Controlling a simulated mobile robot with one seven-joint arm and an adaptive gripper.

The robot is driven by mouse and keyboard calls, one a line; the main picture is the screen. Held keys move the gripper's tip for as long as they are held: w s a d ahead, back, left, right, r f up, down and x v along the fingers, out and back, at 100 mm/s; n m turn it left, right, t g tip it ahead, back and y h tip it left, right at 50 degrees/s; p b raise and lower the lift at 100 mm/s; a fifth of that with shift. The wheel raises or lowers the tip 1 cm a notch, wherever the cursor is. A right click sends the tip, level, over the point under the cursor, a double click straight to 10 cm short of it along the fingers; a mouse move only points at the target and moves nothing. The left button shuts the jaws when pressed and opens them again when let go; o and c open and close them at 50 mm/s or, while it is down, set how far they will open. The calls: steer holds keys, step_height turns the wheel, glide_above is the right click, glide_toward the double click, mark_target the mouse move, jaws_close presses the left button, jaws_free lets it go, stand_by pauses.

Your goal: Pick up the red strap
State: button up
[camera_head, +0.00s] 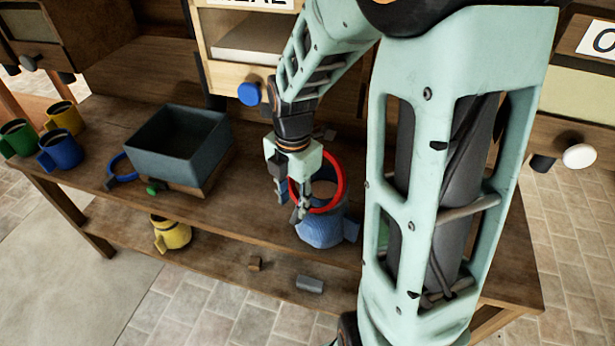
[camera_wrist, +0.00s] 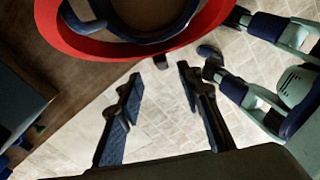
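The red strap (camera_head: 342,182) is a round closed band near the table's front edge, right of my gripper. In the wrist view the red strap (camera_wrist: 75,45) curves across the top left, beyond my fingertips. A dark blue ringed rim (camera_wrist: 150,40) shows inside it; I cannot tell whether it is a strap or a mug. My gripper (camera_head: 289,208) points down beside the strap's left side, one finger overlapping it in the head view. The wrist view shows the fingers (camera_wrist: 160,74) apart with nothing between them. Contact with the strap cannot be told.
A blue-grey bin (camera_head: 180,150), a blue strap (camera_head: 121,168) and several mugs (camera_head: 62,150) are on the table to the left. A blue ribbed object (camera_head: 322,232) is just below the red strap. The lower shelf holds a yellow mug (camera_head: 172,232). Table room is free left of my gripper.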

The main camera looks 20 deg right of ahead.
mark_target(295, 213)
steer(key=shift+d+f, duration=0.15)
steer(key=shift+f, duration=2.9)
jaws_close()
